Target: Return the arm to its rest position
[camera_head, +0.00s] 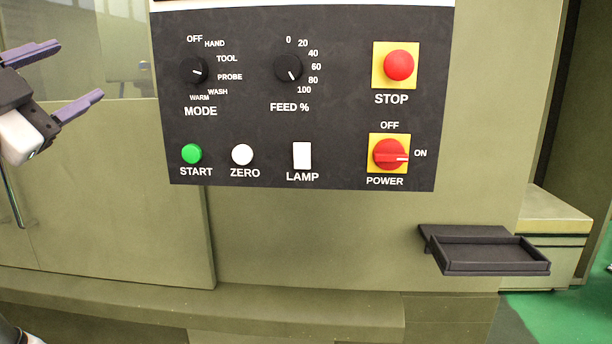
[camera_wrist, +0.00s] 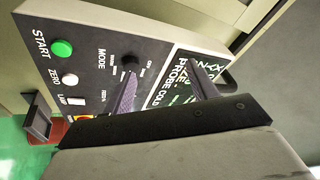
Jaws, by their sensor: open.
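My gripper (camera_head: 78,70) is at the left edge of the head view, left of the control panel (camera_head: 340,120), with its two purple fingers apart and nothing between them. It touches nothing that I can see. In the wrist view the open fingers (camera_wrist: 161,70) point toward the panel and the screen (camera_wrist: 180,80), which reads "PROBE COLD" in part. The mode knob (camera_head: 193,70) has its mark toward PROBE. The feed knob (camera_head: 289,68) has its mark toward the 80 to 100 end. The red power switch (camera_head: 389,155) points to ON.
The panel also has a red stop button (camera_head: 399,65), a green start button (camera_head: 191,153), a white zero button (camera_head: 242,154) and a white lamp switch (camera_head: 302,155). A dark empty tray (camera_head: 490,268) juts out at the lower right. Below the panel is free room.

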